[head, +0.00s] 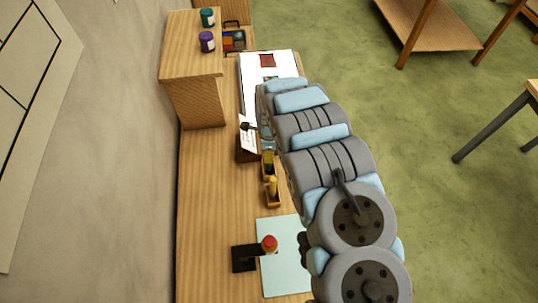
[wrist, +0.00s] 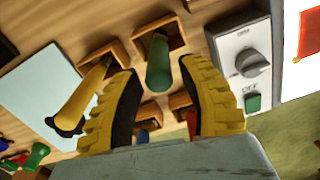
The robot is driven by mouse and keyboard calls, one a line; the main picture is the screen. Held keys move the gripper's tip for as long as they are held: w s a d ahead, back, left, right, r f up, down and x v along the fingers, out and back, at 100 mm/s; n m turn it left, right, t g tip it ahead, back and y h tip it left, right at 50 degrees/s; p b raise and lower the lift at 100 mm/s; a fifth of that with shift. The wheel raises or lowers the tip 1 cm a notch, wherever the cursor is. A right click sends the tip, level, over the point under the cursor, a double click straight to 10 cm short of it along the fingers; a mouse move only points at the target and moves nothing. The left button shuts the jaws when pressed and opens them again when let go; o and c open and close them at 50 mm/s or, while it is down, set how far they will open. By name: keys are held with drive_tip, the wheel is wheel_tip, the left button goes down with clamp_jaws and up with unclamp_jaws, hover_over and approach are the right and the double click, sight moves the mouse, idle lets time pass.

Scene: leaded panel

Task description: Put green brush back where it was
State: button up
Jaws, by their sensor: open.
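In the wrist view, the green brush (wrist: 159,58) stands with its lower end in a square wooden holder (wrist: 177,28), its rounded end toward the camera. My gripper (wrist: 160,74) is open, with one yellow-and-black finger on each side of the brush. I see a gap on both sides; contact is not clear. In the head view my arm covers the gripper, and I cannot make out the green brush there.
A yellow brush (wrist: 84,98) leans in a neighbouring wooden holder. A grey switch box (wrist: 243,50) with a knob stands close on the right. More holders sit below. A pale blue mat (head: 285,235) and a red-topped item (head: 269,243) lie nearer.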

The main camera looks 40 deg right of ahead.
drive_tip(key=shift+r+b, duration=0.4)
drive_tip(key=shift+r, duration=1.4)
drive_tip(key=shift+r+p, duration=0.9)
drive_tip(key=shift+r, duration=1.75)
